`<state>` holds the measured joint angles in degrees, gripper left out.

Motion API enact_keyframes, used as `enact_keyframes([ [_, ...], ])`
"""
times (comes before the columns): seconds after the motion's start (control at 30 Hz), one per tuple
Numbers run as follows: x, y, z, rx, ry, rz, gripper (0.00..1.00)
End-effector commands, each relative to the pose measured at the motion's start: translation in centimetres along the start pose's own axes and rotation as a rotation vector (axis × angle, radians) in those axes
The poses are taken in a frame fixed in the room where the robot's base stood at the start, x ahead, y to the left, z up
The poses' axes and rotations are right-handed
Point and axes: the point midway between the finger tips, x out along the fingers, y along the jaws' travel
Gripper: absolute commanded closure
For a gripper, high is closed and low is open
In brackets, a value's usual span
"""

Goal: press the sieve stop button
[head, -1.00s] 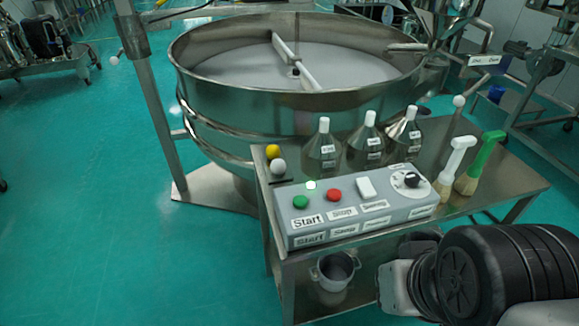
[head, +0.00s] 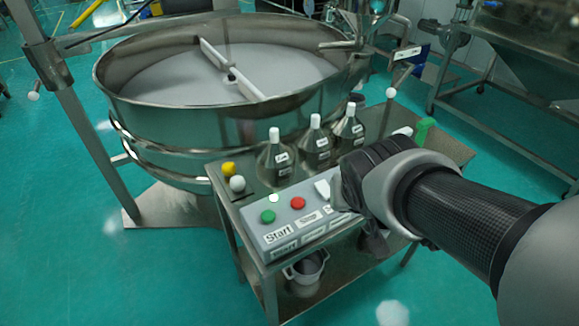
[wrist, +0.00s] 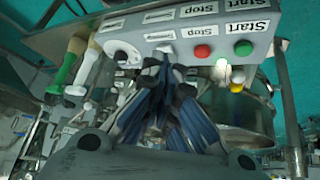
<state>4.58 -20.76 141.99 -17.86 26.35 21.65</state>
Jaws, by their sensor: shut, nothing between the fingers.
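The red stop button (head: 298,203) sits on the grey control box (head: 283,213), between the green start button (head: 267,216) and a white switch (head: 322,188). In the wrist view the red button (wrist: 202,51) and green button (wrist: 243,48) are in plain sight, with the "Stop" label beside the red one. My gripper (head: 345,190) is shut and empty over the right part of the box, right of the red button and apart from it. It hides the dial in the head view. The wrist view shows my fingers (wrist: 168,85) pointing at the box near the white switch.
The large steel sieve (head: 120,101) stands behind the cart. Several metal bottles (head: 316,150) line the cart behind the box, with yellow (head: 228,169) and white (head: 237,184) knobs at the left. A pot (head: 305,267) sits on the lower shelf. Space above the red button is clear.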

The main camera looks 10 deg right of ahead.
Motion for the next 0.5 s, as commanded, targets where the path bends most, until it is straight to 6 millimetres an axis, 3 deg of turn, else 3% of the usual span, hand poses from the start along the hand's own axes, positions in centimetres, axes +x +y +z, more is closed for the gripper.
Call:
enact_keyframes([
  [0.03,0.2,0.2,-3.0,0.021,0.017,0.003,1.00],
  [0.2,4.1,-1.3,-9.1,0.099,0.098,-0.096,1.00],
  [0.33,6.7,-3.8,-10.9,0.168,0.102,-0.239,1.00],
  [0.5,8.5,-6.9,-10.6,0.255,0.057,-0.411,1.00],
])
